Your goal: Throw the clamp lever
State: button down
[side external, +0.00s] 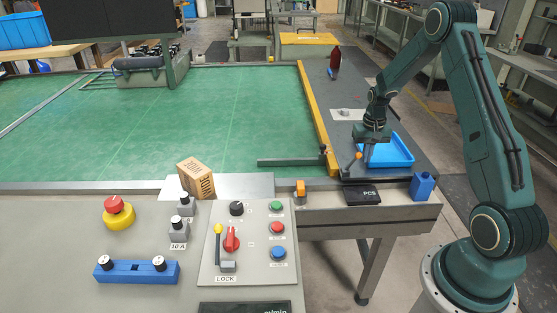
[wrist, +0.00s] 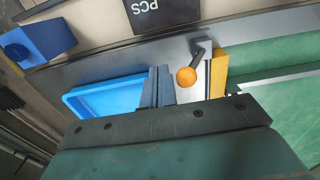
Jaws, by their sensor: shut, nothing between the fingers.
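The clamp lever is a short dark arm with an orange ball knob (side external: 358,155), standing at the near end of the yellow rail. In the wrist view the orange knob (wrist: 186,77) is just right of my fingers, and its dark arm rises to a grey mount. My gripper (side external: 366,157) points down close to the knob, on its right side in the side view. The fingers also show in the wrist view (wrist: 159,72), together and empty. A small gap shows between fingers and knob in the wrist view; contact is hard to tell from the side.
A blue tray (side external: 388,151) lies right beside my gripper. The yellow rail (side external: 314,105) borders the green table surface (side external: 200,120). A dark bar (side external: 285,162) extends over the green surface.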

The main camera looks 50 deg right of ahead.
jog(key=shift+w+a, duration=0.3)
jog(key=shift+a, duration=0.05)
dwell(0.3)
jog(key=shift+w+a+r, duration=0.35)
jog(key=shift+w+a, duration=0.15)
jog(key=shift+w, duration=0.05)
dwell(0.6)
